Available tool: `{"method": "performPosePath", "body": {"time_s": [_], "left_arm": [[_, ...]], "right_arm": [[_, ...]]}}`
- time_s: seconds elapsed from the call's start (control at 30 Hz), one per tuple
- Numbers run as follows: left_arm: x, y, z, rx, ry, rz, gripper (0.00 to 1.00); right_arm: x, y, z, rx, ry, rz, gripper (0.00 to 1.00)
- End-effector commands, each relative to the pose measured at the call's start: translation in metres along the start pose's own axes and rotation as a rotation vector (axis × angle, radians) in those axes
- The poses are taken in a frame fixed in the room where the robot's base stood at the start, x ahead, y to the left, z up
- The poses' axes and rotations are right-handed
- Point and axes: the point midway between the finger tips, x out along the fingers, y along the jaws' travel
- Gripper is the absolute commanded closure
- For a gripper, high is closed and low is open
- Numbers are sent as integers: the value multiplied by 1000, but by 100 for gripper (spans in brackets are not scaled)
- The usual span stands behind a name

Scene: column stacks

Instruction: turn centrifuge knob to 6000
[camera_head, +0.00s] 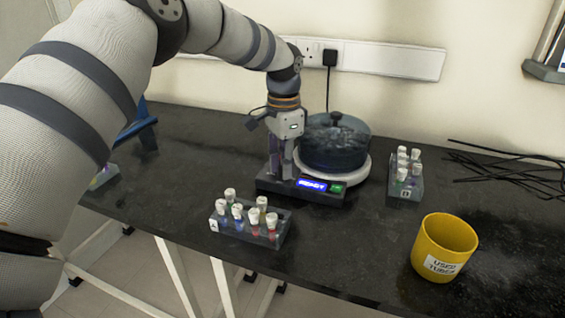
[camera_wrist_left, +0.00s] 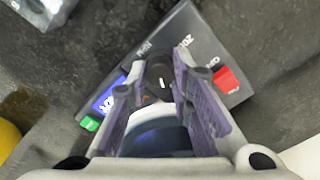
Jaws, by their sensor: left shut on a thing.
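The centrifuge (camera_head: 335,143) is a dark round drum with a lid on a pale base. Its black front panel (camera_head: 327,195) has a lit blue display (camera_head: 312,185) and a green button (camera_head: 338,188). The display text is too blurred to read surely. My left gripper (camera_head: 281,172) points down at the left end of the panel, its fingers hiding the knob in the head view. In the left wrist view the black round knob (camera_wrist_left: 159,82), with a white mark, sits between the fingers of my left gripper (camera_wrist_left: 162,88), which is shut on it. A red switch (camera_wrist_left: 226,80) is beside it.
A tube rack marked A (camera_head: 250,222) stands in front of the panel. A rack marked B (camera_head: 405,178) stands to the right. A yellow used-tubes cup (camera_head: 443,248) is at front right. Black cables (camera_head: 505,170) lie at back right.

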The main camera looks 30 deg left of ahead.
Motion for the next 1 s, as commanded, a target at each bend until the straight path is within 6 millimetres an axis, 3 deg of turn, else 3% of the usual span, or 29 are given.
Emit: {"method": "performPosePath", "body": {"time_s": [1.0], "left_arm": [[0,1,0,903,0,0,100]], "right_arm": [[-3,0,-2,1,9,-1,100]]}}
